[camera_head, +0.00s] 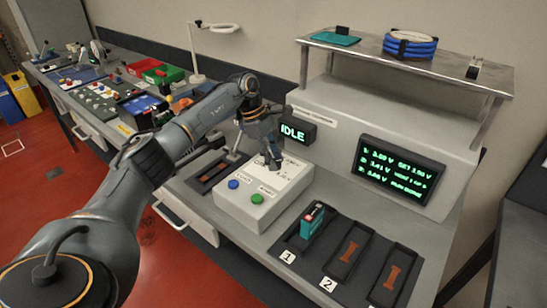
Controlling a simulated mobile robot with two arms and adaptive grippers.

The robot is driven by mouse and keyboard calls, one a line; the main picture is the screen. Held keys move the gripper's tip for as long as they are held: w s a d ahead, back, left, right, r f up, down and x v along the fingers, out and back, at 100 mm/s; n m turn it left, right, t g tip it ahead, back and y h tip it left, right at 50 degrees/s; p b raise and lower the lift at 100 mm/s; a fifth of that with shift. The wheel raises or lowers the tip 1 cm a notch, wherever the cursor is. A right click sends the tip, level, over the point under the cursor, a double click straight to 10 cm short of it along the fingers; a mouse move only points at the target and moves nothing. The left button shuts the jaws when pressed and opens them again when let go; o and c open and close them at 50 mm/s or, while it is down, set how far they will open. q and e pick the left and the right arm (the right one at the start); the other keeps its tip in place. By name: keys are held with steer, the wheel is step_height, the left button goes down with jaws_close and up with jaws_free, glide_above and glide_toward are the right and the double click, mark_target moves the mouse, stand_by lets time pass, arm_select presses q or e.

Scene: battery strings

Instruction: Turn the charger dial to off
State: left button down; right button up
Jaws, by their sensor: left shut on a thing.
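The charger's control box (238,206) is a pale box on the bench, with a blue button (233,184) and a green button (257,198) on its top. My left gripper (272,164) points down at the upper part of that box. It is shut on the charger dial, which its fingers hide almost wholly, so I cannot read the dial's setting. A small display (293,132) behind the gripper reads IDLE in green. A larger screen (394,170) to the right shows lines of green readings. My right gripper is not in view.
A teal battery (312,221) stands in the bay marked 1; the bay marked 2 (346,255) and the one right of it are empty. A shelf (350,48) overhangs the back, holding a blue cable coil (410,45). A tool-filled bench (100,92) extends left.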

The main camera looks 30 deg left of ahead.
arm_select(q)
steer(key=shift+n, duration=0.3)
steer(key=n+t, duration=0.1)
steer(key=n, duration=0.1)
steer(key=n+t+y, duration=0.1)
steer(key=n, duration=0.2)
steer(key=shift+s, duration=0.2)
steer(key=n+y, duration=0.1)
steer(key=n, duration=0.2)
steer(key=n+t+b, duration=0.1)
steer(key=n, duration=0.1)
steer(key=shift+d+n+y, duration=0.2)
steer(key=shift+n+y, duration=0.2)
steer(key=n+y, duration=0.1)
steer(key=n, duration=0.1)
steer(key=shift+d+f+n+t+b, duration=0.1)
steer(key=shift+n+t+b, duration=0.3)
steer(key=n+y+b, duration=0.1)
steer(key=n, duration=0.2)
steer(key=shift+d+n+y, duration=0.15)
steer(key=shift+n+y, duration=0.15)
steer(key=n+y+b, duration=0.1)
steer(key=n, duration=0.2)
steer(key=shift+g+b, duration=0.3)
steer(key=shift+b, duration=0.05)
steer(key=shift+d+n+y+b, duration=0.1)
steer(key=shift+n+y+b, duration=0.35)
steer(key=shift+n, duration=0.95)
steer(key=shift+g, duration=0.4)
